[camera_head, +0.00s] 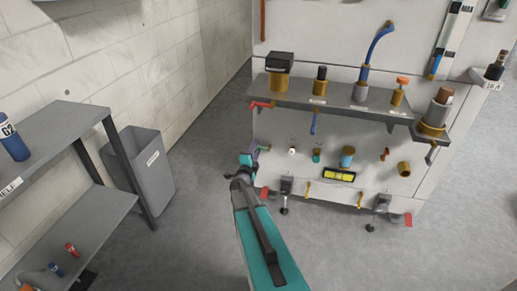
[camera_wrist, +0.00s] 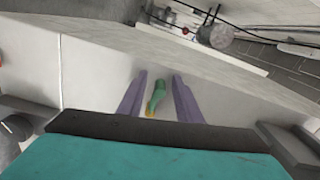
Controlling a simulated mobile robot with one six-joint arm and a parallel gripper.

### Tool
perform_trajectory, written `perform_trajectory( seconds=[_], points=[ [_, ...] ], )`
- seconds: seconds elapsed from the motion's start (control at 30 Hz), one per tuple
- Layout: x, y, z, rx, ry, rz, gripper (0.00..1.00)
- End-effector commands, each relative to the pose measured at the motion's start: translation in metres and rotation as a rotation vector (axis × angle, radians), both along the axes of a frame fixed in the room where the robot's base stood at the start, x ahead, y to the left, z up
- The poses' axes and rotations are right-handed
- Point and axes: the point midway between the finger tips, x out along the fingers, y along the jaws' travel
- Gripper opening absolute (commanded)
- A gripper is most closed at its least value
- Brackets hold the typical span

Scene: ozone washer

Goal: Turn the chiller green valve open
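The green valve handle (camera_wrist: 157,92) shows in the wrist view, with a small yellow-gold part (camera_wrist: 149,112) at its lower end, against a pale panel. My gripper (camera_wrist: 160,78) is open. Its two purple fingers stand on either side of the green handle, with a visible gap on each side. I cannot tell whether the fingertips reach past the handle in depth. In the head view my gripper (camera_head: 258,150) is at the left edge of the light grey panel (camera_head: 335,215), and the green valve is not clearly made out there.
A panel shelf (camera_head: 335,104) above my gripper carries several fittings. A red-handled valve (camera_head: 262,104) sticks out at its left end. A yellow level (camera_head: 339,175) and small fittings are on the panel to the right. A grey bin (camera_head: 145,180) and a rack (camera_head: 60,125) stand left; floor between is clear.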

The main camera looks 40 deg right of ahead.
Motion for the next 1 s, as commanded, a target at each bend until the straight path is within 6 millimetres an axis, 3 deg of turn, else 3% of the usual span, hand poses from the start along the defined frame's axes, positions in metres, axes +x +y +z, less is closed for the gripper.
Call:
perform_trajectory(
  seconds=[0.37, 1.0],
  points=[
    [-0.008, 0.01, 0.001, 0.0, -0.001, -0.002, 0.32],
    [-0.049, 0.078, 0.001, 0.001, 0.001, 0.001, 0.32]
  ],
)
